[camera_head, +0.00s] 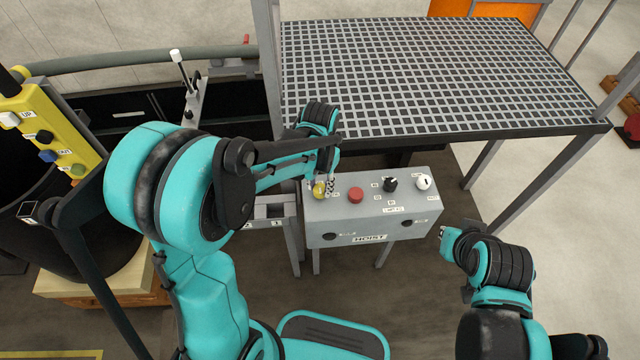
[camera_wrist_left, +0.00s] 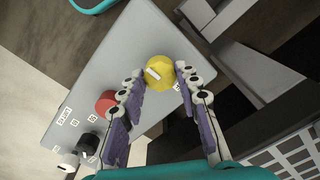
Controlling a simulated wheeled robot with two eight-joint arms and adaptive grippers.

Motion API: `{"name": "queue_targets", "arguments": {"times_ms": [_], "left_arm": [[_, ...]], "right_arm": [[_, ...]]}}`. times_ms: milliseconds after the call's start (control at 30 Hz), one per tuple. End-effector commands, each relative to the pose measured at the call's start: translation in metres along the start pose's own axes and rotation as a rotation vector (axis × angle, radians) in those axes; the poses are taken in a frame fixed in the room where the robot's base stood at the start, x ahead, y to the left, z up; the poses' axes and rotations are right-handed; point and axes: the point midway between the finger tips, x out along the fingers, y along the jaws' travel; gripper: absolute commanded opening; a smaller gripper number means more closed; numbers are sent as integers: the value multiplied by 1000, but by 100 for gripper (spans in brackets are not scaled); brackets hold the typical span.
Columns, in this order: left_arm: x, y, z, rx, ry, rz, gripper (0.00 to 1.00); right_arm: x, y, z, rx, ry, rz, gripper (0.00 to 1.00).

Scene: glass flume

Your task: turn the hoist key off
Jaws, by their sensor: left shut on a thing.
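The grey hoist box (camera_head: 345,224), with a HOIST label on its front, stands below the grating. On its top are a yellow knob (camera_head: 319,189), a red button (camera_head: 356,194), a black knob (camera_head: 390,184) and a white round control (camera_head: 424,181) with a dark mark. The small labels are too blurred to tell which is the key. My left gripper (camera_wrist_left: 160,72) is shut on the yellow knob (camera_wrist_left: 158,73), one finger on each side, with a pale mark on its face. My right gripper (camera_head: 446,235) is apart from the box at the right; its finger state is unclear.
A dark-framed grating platform (camera_head: 440,75) is close behind the box, with grey legs at right. A yellow pendant (camera_head: 45,140) with buttons and a black drum are at far left. A lever (camera_head: 180,72) stands behind my left arm.

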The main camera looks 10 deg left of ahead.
Motion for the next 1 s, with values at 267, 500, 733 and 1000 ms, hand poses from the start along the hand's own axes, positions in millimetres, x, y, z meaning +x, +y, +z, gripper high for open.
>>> {"name": "queue_targets", "arguments": {"times_ms": [267, 500, 733, 1000], "left_arm": [[0, 0, 0, 0, 0, 0, 53], [0, 0, 0, 0, 0, 0, 53], [-21, 0, 0, 0, 0, 0, 53], [-80, 0, 0, 0, 0, 0, 53]], "right_arm": [[0, 0, 0, 0, 0, 0, 0], [0, 0, 0, 0, 0, 0, 0], [0, 0, 0, 0, 0, 0, 0], [0, 0, 0, 0, 0, 0, 0]]}}
